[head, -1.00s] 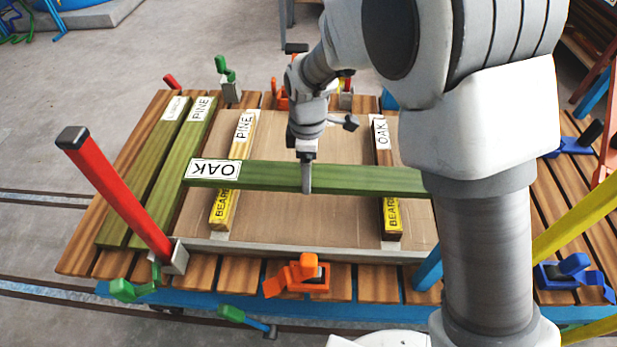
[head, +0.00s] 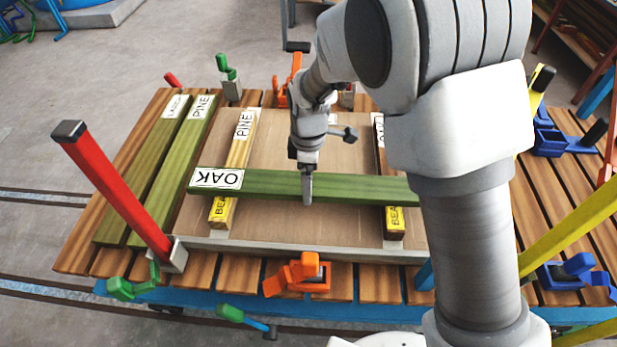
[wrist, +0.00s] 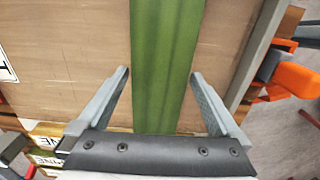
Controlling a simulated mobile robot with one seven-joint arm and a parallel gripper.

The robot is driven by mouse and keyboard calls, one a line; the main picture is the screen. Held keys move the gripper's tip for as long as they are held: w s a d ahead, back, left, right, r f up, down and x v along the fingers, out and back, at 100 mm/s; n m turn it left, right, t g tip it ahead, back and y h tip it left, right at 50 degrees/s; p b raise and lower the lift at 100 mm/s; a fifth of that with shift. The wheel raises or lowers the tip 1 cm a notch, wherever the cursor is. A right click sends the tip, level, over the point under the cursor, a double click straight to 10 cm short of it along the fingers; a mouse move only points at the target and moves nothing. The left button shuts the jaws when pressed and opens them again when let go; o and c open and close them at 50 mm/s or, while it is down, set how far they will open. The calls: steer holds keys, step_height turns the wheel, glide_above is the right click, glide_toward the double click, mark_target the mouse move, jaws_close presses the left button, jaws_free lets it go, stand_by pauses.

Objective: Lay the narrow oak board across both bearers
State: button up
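The narrow oak board (head: 360,187), green with a white OAK label at its left end, runs crosswise over both bearers. It also shows in the wrist view (wrist: 163,60). The left bearer (head: 238,152) has a PINE label and a yellow label. The right bearer (head: 392,218) is partly hidden by the board and my arm. I cannot tell whether the board touches the bearers. The board's right end is hidden behind my arm.
Two longer green boards, one labelled PINE (head: 177,165) and one beside it (head: 145,165), lie at the left of the slatted table (head: 240,275). A red post (head: 115,190) stands at the front left. Orange clamps (head: 300,275) and blue clamps (head: 575,272) sit along the edges.

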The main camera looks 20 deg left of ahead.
step_height(320, 180, up, 12)
steer(key=p, duration=0.3)
steer(key=shift+r, duration=0.2)
steer(key=s+d+r+m+t+y, duration=0.1)
steer(key=d+r+m, duration=0.45)
steer(key=d, duration=0.25)
steer(key=d+r+m+t, duration=0.1)
steer(key=d+r+m, duration=0.4)
steer(key=d, duration=0.4)
steer(key=s+d+r+m+t+h, duration=0.1)
steer(key=s+d+r+m+t, duration=0.2)
steer(key=s+d+m, duration=0.8)
steer(key=shift+s+d+r+t, duration=0.3)
steer(key=shift+s+d+r, duration=0.4)
steer(key=shift+d, duration=1.4)
